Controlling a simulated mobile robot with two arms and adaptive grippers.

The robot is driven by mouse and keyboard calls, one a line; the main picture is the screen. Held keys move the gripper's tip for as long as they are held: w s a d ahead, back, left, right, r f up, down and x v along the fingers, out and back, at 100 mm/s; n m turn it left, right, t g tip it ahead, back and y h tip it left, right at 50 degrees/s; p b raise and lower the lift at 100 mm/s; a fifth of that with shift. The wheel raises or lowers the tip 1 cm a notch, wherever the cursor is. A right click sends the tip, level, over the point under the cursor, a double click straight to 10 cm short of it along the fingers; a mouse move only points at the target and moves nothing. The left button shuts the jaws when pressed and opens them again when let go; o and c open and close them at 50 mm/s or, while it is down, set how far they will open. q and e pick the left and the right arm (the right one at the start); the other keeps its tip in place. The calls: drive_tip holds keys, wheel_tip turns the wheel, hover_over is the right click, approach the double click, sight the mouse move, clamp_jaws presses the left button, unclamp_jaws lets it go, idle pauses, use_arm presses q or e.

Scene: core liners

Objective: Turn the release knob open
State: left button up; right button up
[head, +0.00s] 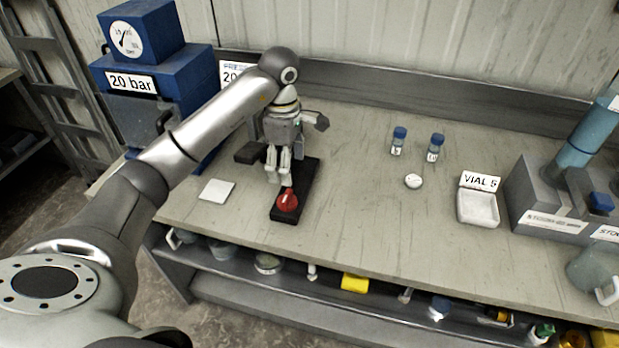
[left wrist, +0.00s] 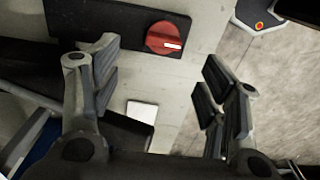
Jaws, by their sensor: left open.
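The release knob (head: 287,201) is a red disc with a white pointer mark. It sits near the front end of a black base plate (head: 311,178) on the bench. The knob also shows in the left wrist view (left wrist: 160,36), where its white mark points to the right. My left gripper (head: 279,178) points down above the plate, just behind the knob in the head view. In the left wrist view my left gripper (left wrist: 155,75) has its fingers wide apart with nothing between them, and the knob lies beyond the fingertips. My right gripper is not in view.
A blue press (head: 130,83) labelled 20 bar stands at the left. A white square (head: 216,190) lies left of the plate. Two blue-capped vials (head: 398,142), a small white disc (head: 413,181) and a VIAL 5 tray (head: 478,207) stand to the right. The bench between is clear.

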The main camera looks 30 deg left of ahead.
sight(286, 195)
use_arm(q)
drive_tip(key=shift+s+a+f, duration=0.1)
drive_tip(key=shift+s+f, duration=0.05)
drive_tip(key=shift+f, duration=0.05)
drive_tip(key=f, duration=0.1)
drive_tip(key=s+f+p, duration=0.1)
drive_tip(key=f, duration=0.1)
drive_tip(key=shift+f, duration=0.3)
drive_tip(key=f, duration=0.1)
drive_tip(key=f+p, duration=0.1)
drive_tip(key=f, duration=0.3)
drive_tip(key=shift+w+f+p, duration=0.2)
drive_tip(key=shift+w+p, duration=0.1)
drive_tip(key=shift+p, duration=0.05)
drive_tip(key=shift+f, duration=0.55)
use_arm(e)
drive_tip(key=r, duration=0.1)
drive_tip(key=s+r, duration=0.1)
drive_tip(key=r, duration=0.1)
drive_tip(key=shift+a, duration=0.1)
use_arm(q)
drive_tip(key=c, duration=1)
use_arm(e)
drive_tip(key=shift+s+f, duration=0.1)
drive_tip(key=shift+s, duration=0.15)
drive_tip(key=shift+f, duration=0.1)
